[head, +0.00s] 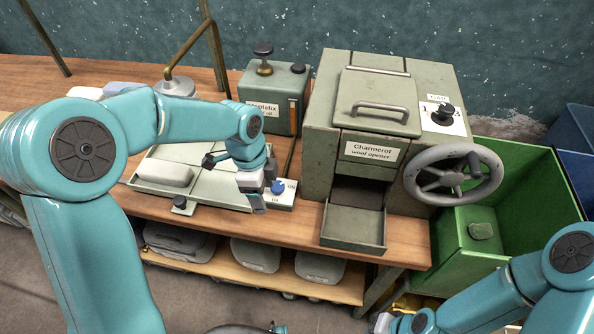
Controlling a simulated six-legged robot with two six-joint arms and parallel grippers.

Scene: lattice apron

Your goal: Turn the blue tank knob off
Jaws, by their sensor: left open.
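The blue knob (278,187) sits on a small white plate (285,200) at the front of the bench, with an "ON" marking to its right. The knob's exact pointing direction is too small to tell. My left gripper (261,191) is open and empty, pointing down just left of the knob; I cannot tell whether it touches it. The green-grey tank (268,85) with a black-topped cap stands behind on the bench. My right gripper (384,322) is low at the bottom edge, partly cut off, and its jaws cannot be made out.
The wool opener (326,120) stands right of the knob, with a handwheel (452,175), a dial (443,115) and an open front tray (353,228). A green bin (540,190) is at the right. A pale block (163,174) lies on a tray at the left. Grey containers (255,254) fill the lower shelf.

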